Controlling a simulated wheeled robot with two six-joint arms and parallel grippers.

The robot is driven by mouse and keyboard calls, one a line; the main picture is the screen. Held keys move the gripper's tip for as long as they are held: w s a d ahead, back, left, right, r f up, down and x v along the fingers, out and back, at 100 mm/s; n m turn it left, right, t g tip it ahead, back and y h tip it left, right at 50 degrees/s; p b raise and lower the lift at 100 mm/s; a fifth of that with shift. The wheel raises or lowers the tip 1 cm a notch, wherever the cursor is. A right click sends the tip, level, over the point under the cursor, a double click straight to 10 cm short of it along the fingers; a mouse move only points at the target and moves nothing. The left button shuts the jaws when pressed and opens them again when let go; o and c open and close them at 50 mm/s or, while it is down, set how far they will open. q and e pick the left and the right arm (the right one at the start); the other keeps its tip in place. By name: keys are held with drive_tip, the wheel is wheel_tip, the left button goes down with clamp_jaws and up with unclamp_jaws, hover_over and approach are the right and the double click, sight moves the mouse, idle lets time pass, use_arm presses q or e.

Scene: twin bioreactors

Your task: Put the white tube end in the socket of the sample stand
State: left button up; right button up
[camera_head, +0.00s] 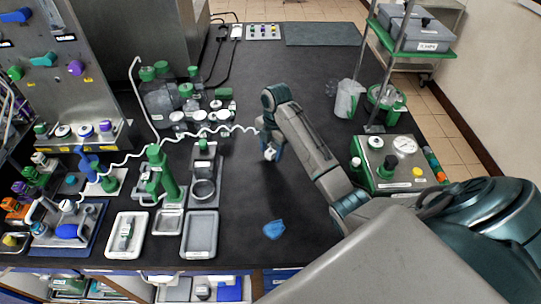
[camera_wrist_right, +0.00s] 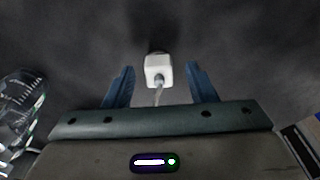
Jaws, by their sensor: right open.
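The white tube end (camera_wrist_right: 158,68) is a small white block in the right wrist view, with a thin tube running from it. It lies between the two blue fingers of my right gripper (camera_wrist_right: 160,86), which is open with a gap on both sides. In the head view my right gripper (camera_head: 272,152) is low over the dark bench, with the white tube end (camera_head: 269,154) at its fingers. A coiled white tube (camera_head: 225,129) runs left from there. A stand with a green top and round metal cup (camera_head: 203,189) is left of the gripper; its socket is too small to tell. My left gripper is not in view.
A blue cloth-like piece (camera_head: 274,229) lies on the bench in front. Grey trays (camera_head: 200,235) and a green clamp-like piece (camera_head: 160,174) stand at left. Bottles (camera_head: 160,97) are behind them. A green-edged gauge box (camera_head: 397,164) is at right. The bench centre is mostly clear.

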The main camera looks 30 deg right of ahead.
drive_tip(key=c, duration=1.1)
drive_tip(key=shift+o, duration=0.2)
